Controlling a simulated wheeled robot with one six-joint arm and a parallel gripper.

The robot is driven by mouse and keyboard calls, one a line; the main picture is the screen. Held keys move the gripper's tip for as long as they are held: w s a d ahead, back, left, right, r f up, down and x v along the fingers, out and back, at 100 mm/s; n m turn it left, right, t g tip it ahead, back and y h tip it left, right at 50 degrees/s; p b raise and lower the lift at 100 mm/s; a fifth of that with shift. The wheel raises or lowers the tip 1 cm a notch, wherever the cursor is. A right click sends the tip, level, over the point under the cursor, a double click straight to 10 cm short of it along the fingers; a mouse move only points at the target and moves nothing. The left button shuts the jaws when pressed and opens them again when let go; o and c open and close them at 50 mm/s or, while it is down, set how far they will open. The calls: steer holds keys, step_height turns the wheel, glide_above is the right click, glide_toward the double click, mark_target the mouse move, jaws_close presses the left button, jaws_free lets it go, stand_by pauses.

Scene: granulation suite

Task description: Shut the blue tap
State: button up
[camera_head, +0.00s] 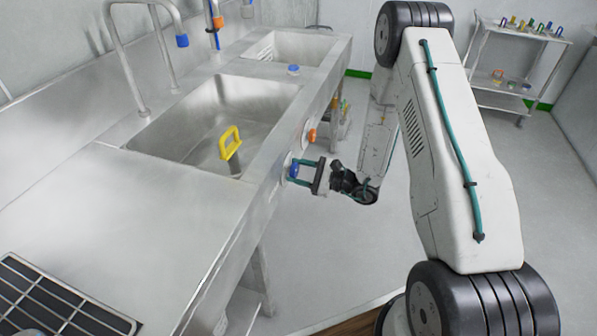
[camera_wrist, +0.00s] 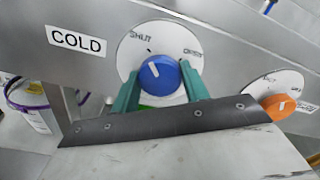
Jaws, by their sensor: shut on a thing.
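The blue tap (camera_wrist: 160,75) is a round knob on a white dial (camera_wrist: 128,58) marked SHUT at upper left and OPEN at upper right. Its white pointer line leans up and left, towards the SHUT side. A COLD label (camera_wrist: 77,41) is on the panel to its left. In the head view the blue tap (camera_head: 293,170) is on the front of the steel sink unit. My gripper (camera_head: 302,172) is there, facing the panel. In the wrist view my gripper (camera_wrist: 160,86) has its two teal fingers on either side of the knob, shut on it.
An orange knob (camera_wrist: 279,106) on its own dial is close to the right; it also shows in the head view (camera_head: 311,135). A yellow handle (camera_head: 230,143) stands in the sink basin (camera_head: 165,133). A trolley (camera_head: 515,101) stands at the back right. Floor beside the sink is clear.

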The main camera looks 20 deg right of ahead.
steer(key=shift+n, duration=0.5)
steer(key=o, duration=1)
steer(key=v, duration=0.7)
steer(key=shift+s+d, duration=0.3)
